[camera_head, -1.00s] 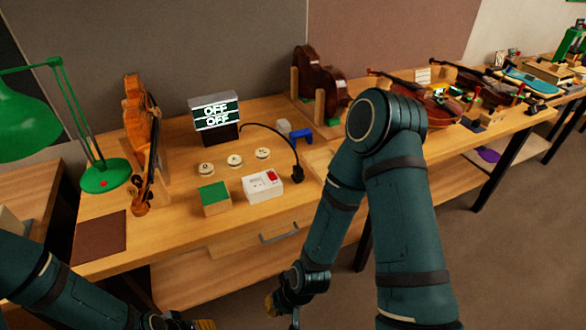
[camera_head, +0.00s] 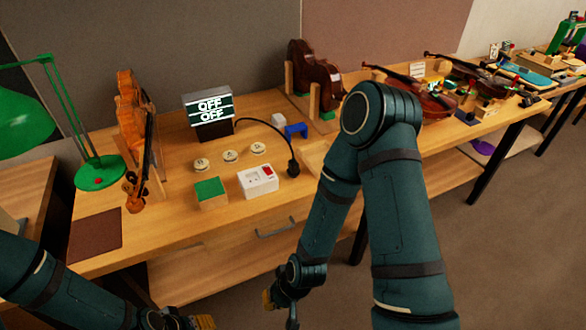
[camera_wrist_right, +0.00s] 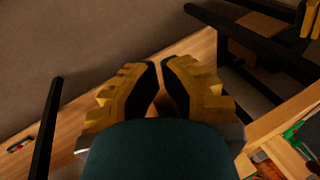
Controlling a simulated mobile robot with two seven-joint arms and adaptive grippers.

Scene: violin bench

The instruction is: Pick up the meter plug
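The meter plug (camera_head: 293,168) is black and stands on the bench at the end of a black cable. The cable runs from the meter (camera_head: 209,114), whose lit panel reads OFF twice. A white box with a red switch (camera_head: 258,180) sits just left of the plug. My right gripper (camera_head: 268,300) is low in front of the bench, well short of the plug. In the right wrist view its yellow fingers (camera_wrist_right: 159,65) lean together with almost no gap at the tips, holding nothing. My left gripper (camera_head: 195,322) shows only partly at the bottom edge; its fingers are unclear.
A green-topped block (camera_head: 211,191) and several round pale knobs lie around the switch box. A blue bracket (camera_head: 296,131) stands behind the plug. A violin on a stand (camera_head: 138,140) and a green lamp (camera_head: 100,173) are left. More violins fill the right side.

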